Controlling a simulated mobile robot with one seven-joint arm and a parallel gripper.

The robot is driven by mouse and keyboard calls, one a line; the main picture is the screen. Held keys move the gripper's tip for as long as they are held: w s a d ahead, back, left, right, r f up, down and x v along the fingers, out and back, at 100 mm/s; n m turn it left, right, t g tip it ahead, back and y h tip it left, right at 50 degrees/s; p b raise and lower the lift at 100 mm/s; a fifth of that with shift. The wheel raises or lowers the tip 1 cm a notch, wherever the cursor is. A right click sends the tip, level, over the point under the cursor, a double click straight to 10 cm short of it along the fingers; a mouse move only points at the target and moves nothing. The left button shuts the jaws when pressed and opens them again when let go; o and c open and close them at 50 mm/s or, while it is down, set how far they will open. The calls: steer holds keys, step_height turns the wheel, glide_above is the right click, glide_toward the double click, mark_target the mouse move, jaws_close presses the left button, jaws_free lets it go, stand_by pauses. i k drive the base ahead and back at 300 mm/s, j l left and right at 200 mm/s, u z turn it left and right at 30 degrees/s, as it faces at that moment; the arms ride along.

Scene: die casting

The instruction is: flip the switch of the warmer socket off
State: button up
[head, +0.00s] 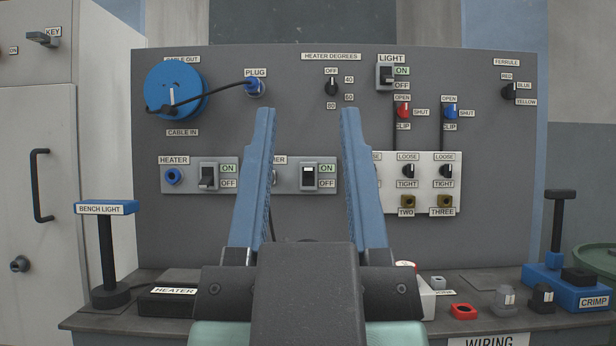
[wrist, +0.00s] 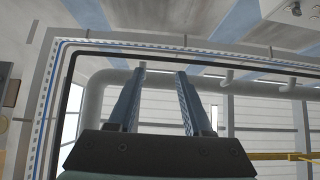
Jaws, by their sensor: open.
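The warmer socket's panel sits mid-board in the head view; its label (head: 281,160) is partly hidden by my left finger, with only its end readable. Its switch (head: 308,178) shows between my fingers, black in a grey plate, with ON above and OFF below at its right. It looks unlike the heater switch, with a pale edge at its top; I cannot be sure which way it is set. My gripper (head: 308,112) is open and empty, pointing up in front of the board. In the wrist view, my gripper (wrist: 162,70) shows only ceiling and wall behind it.
The heater switch (head: 208,177) is to the left and the light switch (head: 386,76) is above right. A blue cable reel (head: 175,88) and a blue plug (head: 255,87) are upper left. A bench light (head: 106,209) stands at left and a crimp tool (head: 570,280) at right.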

mark_target(308, 172)
steer(key=i, duration=1.35)
